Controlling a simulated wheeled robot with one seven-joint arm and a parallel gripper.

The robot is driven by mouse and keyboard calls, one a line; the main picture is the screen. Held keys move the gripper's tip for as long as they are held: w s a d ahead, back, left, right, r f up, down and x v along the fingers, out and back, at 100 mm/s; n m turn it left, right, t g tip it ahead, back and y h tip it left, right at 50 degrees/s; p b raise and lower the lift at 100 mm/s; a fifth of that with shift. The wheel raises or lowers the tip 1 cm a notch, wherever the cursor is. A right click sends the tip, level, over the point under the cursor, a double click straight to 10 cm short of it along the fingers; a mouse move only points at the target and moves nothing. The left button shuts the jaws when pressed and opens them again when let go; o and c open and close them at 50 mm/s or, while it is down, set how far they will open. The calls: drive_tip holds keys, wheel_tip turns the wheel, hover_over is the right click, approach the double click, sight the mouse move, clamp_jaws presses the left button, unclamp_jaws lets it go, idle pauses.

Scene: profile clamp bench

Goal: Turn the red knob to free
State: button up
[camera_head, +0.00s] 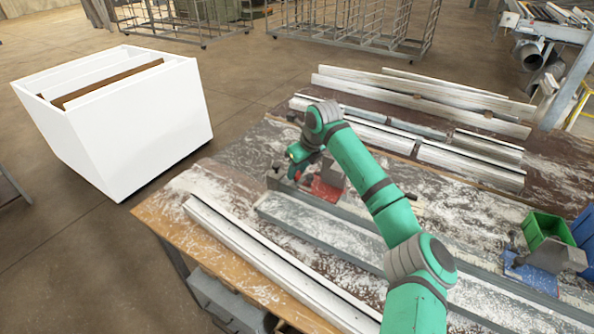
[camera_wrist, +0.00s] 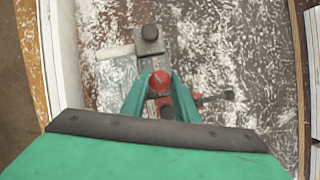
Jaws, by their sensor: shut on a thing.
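The red knob (camera_wrist: 159,82) shows in the wrist view between the fingertips of my gripper (camera_wrist: 157,88). The two green fingers are closed against its sides. A dark handle with a red part (camera_wrist: 200,98) sticks out to the right of the knob. In the head view my gripper (camera_head: 297,172) is low at the clamp, and the knob is mostly hidden there. A red plate (camera_head: 327,188) of the clamp shows beside it. The knob's markings cannot be read.
The bench (camera_head: 160,218) is strewn with white shavings. A long white profile (camera_head: 260,258) lies along its near edge, and several more lie at the back. A green bin (camera_head: 545,228) stands at the right. A white box (camera_head: 140,125) stands on the floor at the left.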

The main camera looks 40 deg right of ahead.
drive_tip(key=n, duration=0.2)
drive_tip(key=n+y, duration=0.1)
drive_tip(key=n, duration=0.1)
drive_tip(key=n+g+y, duration=0.1)
drive_tip(key=n, duration=0.1)
drive_tip(key=shift+d, duration=0.25)
drive_tip(key=n+g, duration=0.1)
drive_tip(key=n, duration=0.2)
drive_tip(key=n+y, duration=0.1)
drive_tip(key=n, duration=0.2)
drive_tip(key=shift+w+g+y, duration=0.15)
drive_tip(key=shift+g+y, duration=0.15)
drive_tip(key=shift+g, duration=0.1)
drive_tip(key=o, duration=1)
drive_tip(key=shift+o, duration=0.2)
drive_tip(key=shift+n, duration=0.3)
